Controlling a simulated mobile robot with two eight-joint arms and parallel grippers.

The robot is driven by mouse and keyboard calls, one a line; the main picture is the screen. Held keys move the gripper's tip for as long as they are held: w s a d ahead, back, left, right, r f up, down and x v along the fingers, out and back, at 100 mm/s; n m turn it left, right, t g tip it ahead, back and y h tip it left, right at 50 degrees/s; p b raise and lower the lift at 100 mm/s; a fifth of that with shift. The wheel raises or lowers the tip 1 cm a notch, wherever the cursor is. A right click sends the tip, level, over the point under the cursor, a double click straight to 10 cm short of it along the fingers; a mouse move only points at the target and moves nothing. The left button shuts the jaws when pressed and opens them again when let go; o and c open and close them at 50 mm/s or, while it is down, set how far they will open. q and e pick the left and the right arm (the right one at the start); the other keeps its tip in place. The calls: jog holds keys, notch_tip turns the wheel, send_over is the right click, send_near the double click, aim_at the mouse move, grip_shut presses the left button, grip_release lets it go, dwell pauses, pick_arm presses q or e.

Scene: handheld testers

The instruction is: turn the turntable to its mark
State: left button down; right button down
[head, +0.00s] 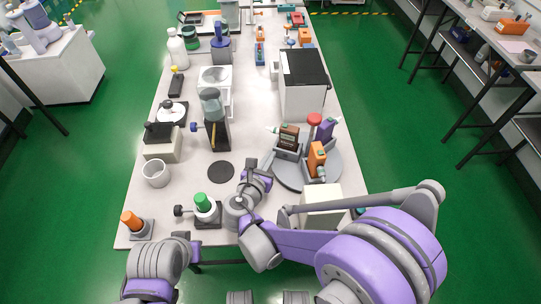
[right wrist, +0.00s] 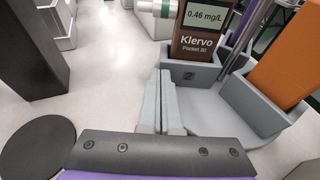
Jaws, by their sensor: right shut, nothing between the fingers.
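The turntable (head: 290,181) is a grey round disc at the right of the table, with a red knob (head: 314,119) above it and grey holders on it. A brown tester (head: 288,138), a purple tester (head: 326,130) and an orange tester (head: 317,158) stand in the holders. The right gripper (head: 256,166) is shut and empty at the turntable's left edge. In the right wrist view its fingers (right wrist: 164,103) are together beside the brown tester's holder (right wrist: 190,77); I cannot tell whether they touch. I cannot make out the mark. Only part of my left arm shows.
A dark round pad (head: 221,171) lies left of the right gripper. A green-topped device (head: 205,206) and a white cup (head: 155,173) are further left. A large white box with a black top (head: 303,83) stands behind the turntable, and a pale block (head: 322,207) in front.

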pick_arm(q)
jog(key=shift+s, duration=0.2)
pick_arm(e)
jog(key=shift+s, duration=0.15)
jog(key=shift+w+a+b, duration=0.1)
jog(key=shift+w+b, duration=0.3)
jog(key=shift+w, duration=0.5)
pick_arm(q)
jog(key=shift+f, duration=0.4)
jog(key=shift+a, duration=0.1)
